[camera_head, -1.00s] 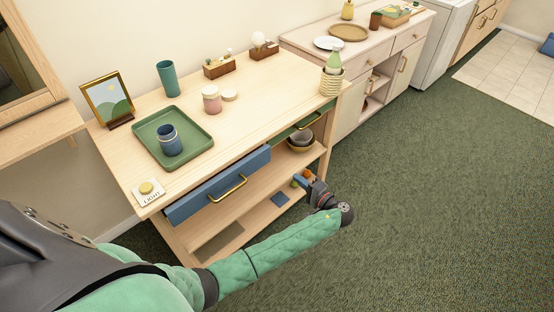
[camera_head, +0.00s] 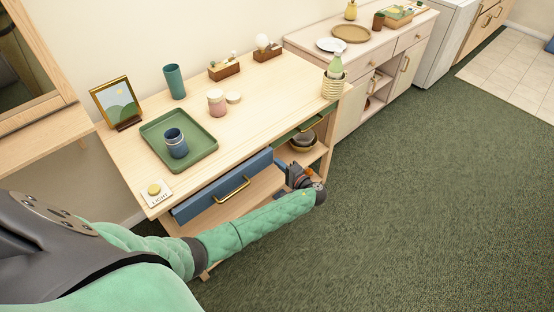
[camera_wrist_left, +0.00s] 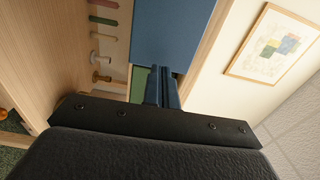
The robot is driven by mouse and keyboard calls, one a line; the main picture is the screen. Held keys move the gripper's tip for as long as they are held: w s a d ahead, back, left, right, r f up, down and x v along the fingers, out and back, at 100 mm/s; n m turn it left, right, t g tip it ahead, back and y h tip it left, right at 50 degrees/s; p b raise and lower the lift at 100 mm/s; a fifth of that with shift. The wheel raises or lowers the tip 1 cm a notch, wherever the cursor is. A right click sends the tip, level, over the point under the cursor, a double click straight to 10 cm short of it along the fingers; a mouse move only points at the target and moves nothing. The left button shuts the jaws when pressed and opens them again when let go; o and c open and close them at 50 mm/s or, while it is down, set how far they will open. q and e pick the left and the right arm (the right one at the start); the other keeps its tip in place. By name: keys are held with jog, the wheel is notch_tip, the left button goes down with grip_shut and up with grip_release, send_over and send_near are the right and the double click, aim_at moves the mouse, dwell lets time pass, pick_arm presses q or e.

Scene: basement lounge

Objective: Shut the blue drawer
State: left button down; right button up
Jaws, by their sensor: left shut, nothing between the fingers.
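The blue drawer (camera_head: 212,202) stands out from the front of the wooden table, partly open, with a gold handle (camera_head: 232,190) on its face. My left gripper (camera_head: 282,167) is by the drawer's right end, in front of the table. In the left wrist view the shut, empty fingers (camera_wrist_left: 162,90) point at the blue drawer panel (camera_wrist_left: 172,32) and overlap its near edge. I cannot tell whether they touch it. My right gripper is not in view.
A green drawer (camera_head: 298,132) with a gold handle is to the right. Bowls (camera_head: 303,141) sit on the shelf below. The tabletop (camera_head: 250,110) holds a green tray (camera_head: 205,148), cups and a picture frame. Open carpet (camera_head: 430,200) lies to the right.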

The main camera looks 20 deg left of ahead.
aim_at(272, 157)
pick_arm(q)
jog(key=shift+p+x, duration=0.3)
jog(key=shift+x, duration=0.5)
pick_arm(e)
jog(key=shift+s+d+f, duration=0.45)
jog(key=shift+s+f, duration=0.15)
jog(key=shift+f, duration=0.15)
pick_arm(q)
jog(key=shift+a, duration=0.1)
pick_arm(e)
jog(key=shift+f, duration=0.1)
pick_arm(q)
jog(key=shift+w+a+f+b, duration=0.1)
jog(key=shift+w+a+b, duration=0.05)
jog(key=shift+a+b, duration=0.15)
jog(key=b+x, duration=0.2)
jog(key=x, duration=0.2)
jog(key=shift+w+a, duration=0.2)
jog(key=shift+a, duration=0.15)
jog(key=shift+w+a+b, duration=0.1)
jog(key=shift+a+b, duration=0.15)
jog(key=shift+b, duration=0.05)
jog(key=shift+a+r, duration=0.1)
jog(key=shift+r, duration=0.2)
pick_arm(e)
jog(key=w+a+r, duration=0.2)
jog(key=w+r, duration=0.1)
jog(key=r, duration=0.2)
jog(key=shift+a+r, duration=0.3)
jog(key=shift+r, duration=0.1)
